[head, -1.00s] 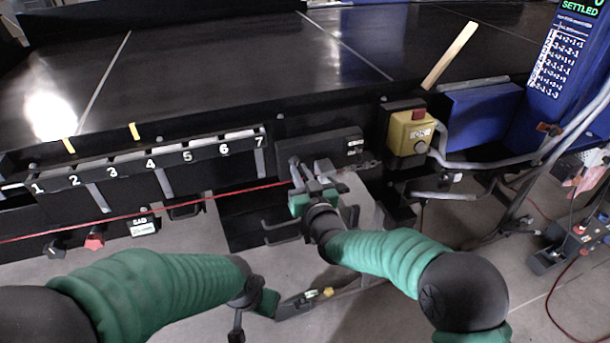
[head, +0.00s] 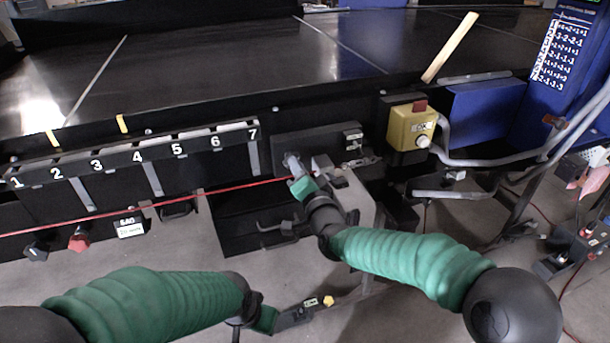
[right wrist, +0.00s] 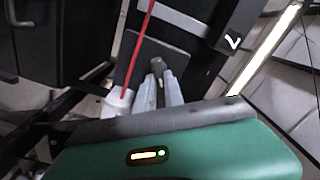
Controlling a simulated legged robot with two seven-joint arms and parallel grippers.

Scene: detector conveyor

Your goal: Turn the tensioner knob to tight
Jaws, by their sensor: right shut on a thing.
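My right gripper (head: 293,165) reaches up to the black box (head: 318,139) under the belt's front edge. In the right wrist view its two light grey fingers (right wrist: 160,88) are shut around a dark grey stub (right wrist: 156,66), which looks like the tensioner knob. Any tight mark on it cannot be read. A taut red cord (head: 150,206) runs from the left to beside this gripper; it ends near a white cylinder (right wrist: 117,103) in the wrist view. My left gripper (head: 266,318) is low at the bottom middle, away from the box; its fingers are not clear.
A numbered rail (head: 135,155) lies left of the box. Below it are a SAG label (head: 131,227), a red knob (head: 79,240) and a black knob (head: 36,250). A yellow switch box (head: 410,128) and grey pipes (head: 480,165) stand to the right.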

